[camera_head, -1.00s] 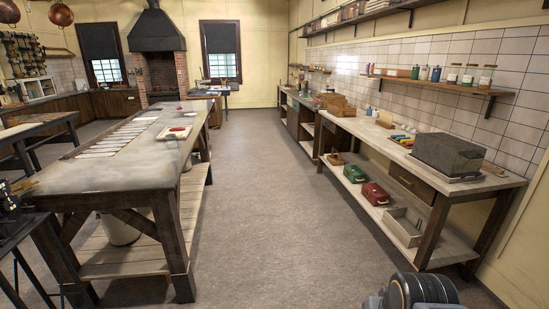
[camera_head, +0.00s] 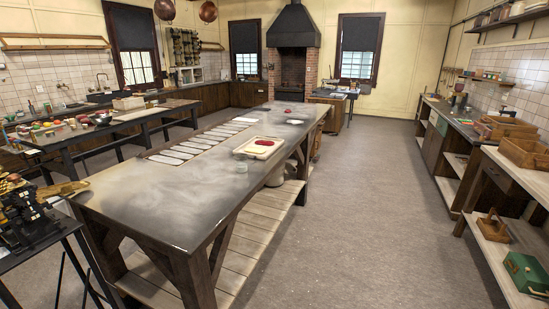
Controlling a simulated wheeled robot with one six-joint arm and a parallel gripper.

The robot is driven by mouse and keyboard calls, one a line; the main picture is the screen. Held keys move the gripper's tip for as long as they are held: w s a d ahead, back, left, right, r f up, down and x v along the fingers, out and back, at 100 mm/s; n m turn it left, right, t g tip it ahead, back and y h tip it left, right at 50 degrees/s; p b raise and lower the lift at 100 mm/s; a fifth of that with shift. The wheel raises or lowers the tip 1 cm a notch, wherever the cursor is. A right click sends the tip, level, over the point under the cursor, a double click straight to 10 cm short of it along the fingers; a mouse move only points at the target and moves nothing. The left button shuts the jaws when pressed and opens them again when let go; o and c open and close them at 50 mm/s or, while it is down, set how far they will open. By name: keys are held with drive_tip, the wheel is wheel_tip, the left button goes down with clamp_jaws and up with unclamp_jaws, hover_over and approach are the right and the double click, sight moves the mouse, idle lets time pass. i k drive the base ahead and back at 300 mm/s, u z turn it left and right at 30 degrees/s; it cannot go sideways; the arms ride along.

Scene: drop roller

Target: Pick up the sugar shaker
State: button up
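I cannot pick out a sugar shaker for sure in this view. The long worktable (camera_head: 190,215) in the middle has a pale dusty film on its top. A cream tray (camera_head: 258,147) with white and red contents lies towards its right edge. A small red item (camera_head: 291,111) and a small pale item (camera_head: 295,122) lie at its far end. My gripper is not in view.
A dark mechanical device (camera_head: 25,213) on a stand is at the near left. A side table (camera_head: 75,130) behind it holds many small items. Right-hand benches hold wooden boxes (camera_head: 505,128) and a green box (camera_head: 526,272). The floor (camera_head: 370,190) between is clear.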

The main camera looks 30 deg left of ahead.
sight(241, 167)
drive_tip(key=u, duration=0.4)
drive_tip(key=i, duration=1.75)
drive_tip(key=u, duration=1.85)
drive_tip(key=i, duration=1.2)
drive_tip(key=u, duration=1)
drive_tip(key=i, duration=0.25)
drive_tip(key=u, duration=0.15)
